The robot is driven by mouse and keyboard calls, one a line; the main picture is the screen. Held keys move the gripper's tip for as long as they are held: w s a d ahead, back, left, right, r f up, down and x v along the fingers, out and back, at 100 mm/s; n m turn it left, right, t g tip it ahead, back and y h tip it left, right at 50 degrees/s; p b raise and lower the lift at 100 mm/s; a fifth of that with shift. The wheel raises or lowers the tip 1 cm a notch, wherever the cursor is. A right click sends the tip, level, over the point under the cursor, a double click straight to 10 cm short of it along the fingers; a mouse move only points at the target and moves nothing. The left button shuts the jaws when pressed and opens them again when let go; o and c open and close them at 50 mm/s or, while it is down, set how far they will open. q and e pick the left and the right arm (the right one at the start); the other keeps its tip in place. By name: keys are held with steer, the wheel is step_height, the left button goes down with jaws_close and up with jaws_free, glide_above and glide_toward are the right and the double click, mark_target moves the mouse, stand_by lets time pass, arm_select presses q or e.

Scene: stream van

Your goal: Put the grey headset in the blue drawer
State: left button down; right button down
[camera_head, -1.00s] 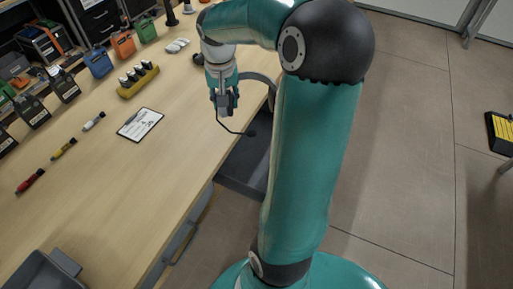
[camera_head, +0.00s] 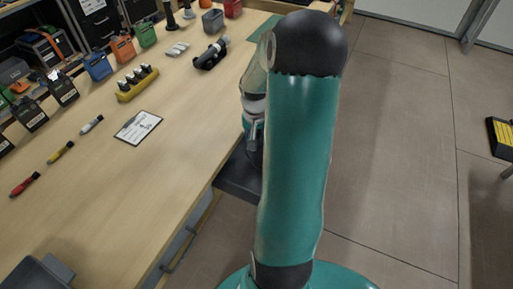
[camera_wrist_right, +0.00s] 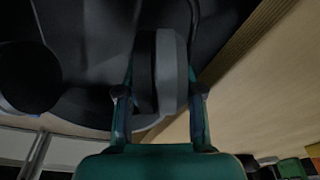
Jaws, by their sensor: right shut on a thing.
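My right gripper (camera_head: 253,143) hangs over the open dark drawer (camera_head: 233,182) at the right edge of the bench, partly hidden behind my own arm. In the right wrist view its fingers (camera_wrist_right: 161,90) are shut on the grey headset (camera_wrist_right: 168,72), on one thick grey ear pad. A dark round part at the left of that view may be the other ear cup. The rest of the headset is hidden in the head view. The drawer looks dark grey, its blue hard to tell. I cannot tell whether the headset touches the drawer floor. My left gripper is not in view.
On the wooden bench (camera_head: 95,215) lie a clipboard (camera_head: 138,127), several coloured markers and a yellow holder (camera_head: 137,84). A black device (camera_head: 211,54) stands near the bench's right edge. A grey bin (camera_head: 38,274) is at the lower left. The floor to the right is mostly clear.

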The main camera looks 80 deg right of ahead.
step_height(320, 180, down, 6)
steer(key=shift+b, duration=0.45)
steer(key=c, duration=1)
jaws_free()
steer(key=shift+r, duration=0.5)
steer(key=r, duration=0.3)
steer(key=a+r+p, duration=0.1)
steer(key=r, duration=0.3)
steer(key=a+r, duration=0.1)
steer(key=r, duration=0.3)
steer(key=shift+s+a+p, duration=0.15)
steer(key=shift+p, duration=0.15)
